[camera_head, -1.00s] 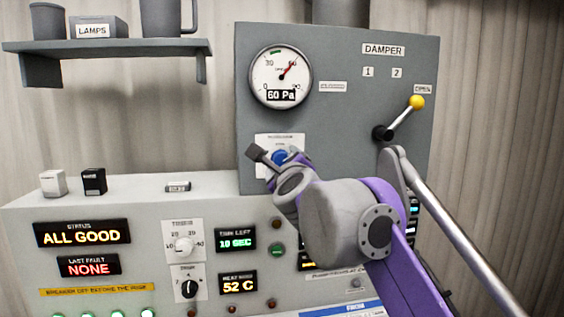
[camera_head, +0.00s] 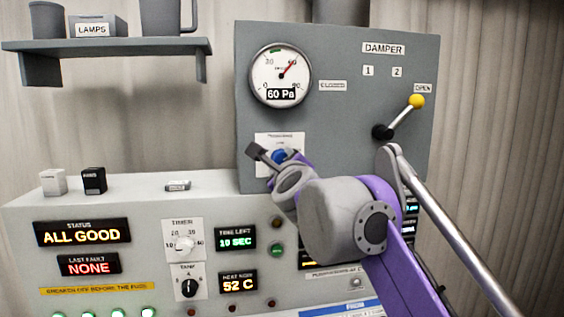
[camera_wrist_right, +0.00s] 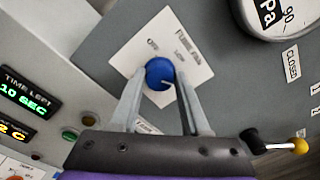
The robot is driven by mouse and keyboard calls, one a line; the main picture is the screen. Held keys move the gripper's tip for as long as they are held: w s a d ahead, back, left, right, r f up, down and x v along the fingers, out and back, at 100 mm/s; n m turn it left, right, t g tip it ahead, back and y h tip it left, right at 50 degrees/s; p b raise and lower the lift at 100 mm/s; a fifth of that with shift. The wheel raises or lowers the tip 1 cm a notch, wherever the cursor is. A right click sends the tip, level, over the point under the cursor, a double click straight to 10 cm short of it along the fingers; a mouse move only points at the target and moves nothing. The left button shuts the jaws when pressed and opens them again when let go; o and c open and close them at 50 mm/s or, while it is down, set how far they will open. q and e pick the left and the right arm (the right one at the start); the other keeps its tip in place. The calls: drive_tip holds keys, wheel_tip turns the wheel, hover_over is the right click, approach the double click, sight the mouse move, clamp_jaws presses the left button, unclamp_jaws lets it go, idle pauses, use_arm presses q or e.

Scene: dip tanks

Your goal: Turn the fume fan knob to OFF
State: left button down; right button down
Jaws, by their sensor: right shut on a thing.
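The blue fume fan knob (camera_head: 280,156) sits on a white label plate (camera_head: 292,139) low on the grey upright panel. In the right wrist view the knob (camera_wrist_right: 160,72) is round, and its plate (camera_wrist_right: 143,48) reads FUME FAN, with OFF and LOW marked around it. A short pale mark on the knob lies toward its lower edge; its exact setting is hard to tell. My right gripper (camera_wrist_right: 160,80) is shut on the knob, one finger on each side. In the head view the right gripper (camera_head: 268,158) partly hides the knob. My left gripper is not in view.
A pressure gauge (camera_head: 280,76) reading 60 Pa is above the knob. The yellow-tipped damper lever (camera_head: 400,117) is to its right, near OPEN. The control console (camera_head: 128,211) with displays and smaller knobs stands below. A shelf (camera_head: 110,52) hangs at upper left.

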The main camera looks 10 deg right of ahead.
drive_tip(key=n+p, duration=0.2)
drive_tip(key=shift+r+n, duration=0.1)
drive_tip(key=shift+n, duration=0.3)
drive_tip(key=n+p, duration=0.2)
drive_tip(key=n, duration=0.1)
drive_tip(key=shift+n, duration=0.4)
drive_tip(key=n+p, duration=0.1)
drive_tip(key=n, duration=0.2)
drive_tip(key=shift+n+p, duration=0.3)
drive_tip(key=shift+p, duration=0.1)
drive_tip(key=n, duration=0.2)
drive_tip(key=n+p, duration=0.1)
drive_tip(key=shift+f+n+y, duration=0.25)
drive_tip(key=shift+n+y, duration=0.05)
drive_tip(key=shift+n, duration=0.1)
drive_tip(key=n, duration=0.5)
drive_tip(key=shift+f+n+p, duration=0.15)
drive_tip(key=shift+n+p, duration=0.25)
drive_tip(key=shift+d+n+y, duration=0.15)
drive_tip(key=shift+n+y, duration=0.25)
drive_tip(key=shift+n, duration=1.9)
drive_tip(key=shift+f, duration=0.1)
